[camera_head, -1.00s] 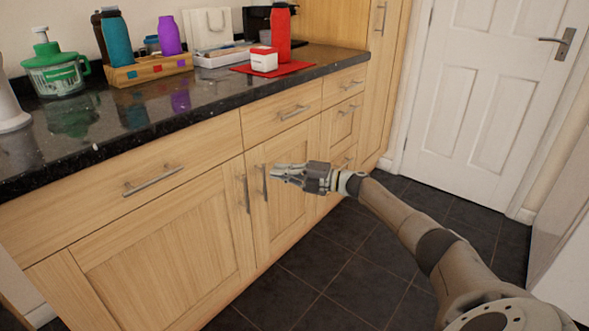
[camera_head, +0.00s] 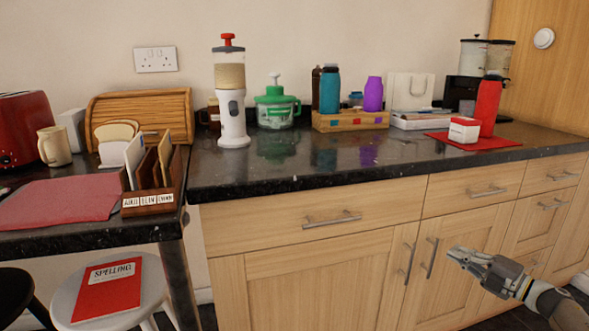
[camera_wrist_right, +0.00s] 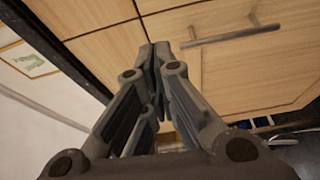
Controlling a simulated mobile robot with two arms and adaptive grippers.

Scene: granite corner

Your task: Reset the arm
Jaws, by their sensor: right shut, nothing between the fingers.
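My right gripper (camera_head: 467,256) is at the lower right of the head view, in front of the wooden cabinet doors (camera_head: 455,262) and below the counter edge. Its fingers are shut with nothing between them. In the right wrist view the closed fingers (camera_wrist_right: 156,50) point toward the cabinet fronts and a bar handle (camera_wrist_right: 232,36). I cannot tell whether they touch the wood. My left gripper is not in view.
A dark granite counter (camera_head: 300,176) holds a white grinder (camera_head: 232,120), a green chopper (camera_head: 276,108), bottles in a wooden caddy (camera_head: 348,121) and a red mat (camera_head: 490,145). At left are a toaster (camera_head: 28,125) and a white stool (camera_head: 140,290) with a red book (camera_head: 106,290).

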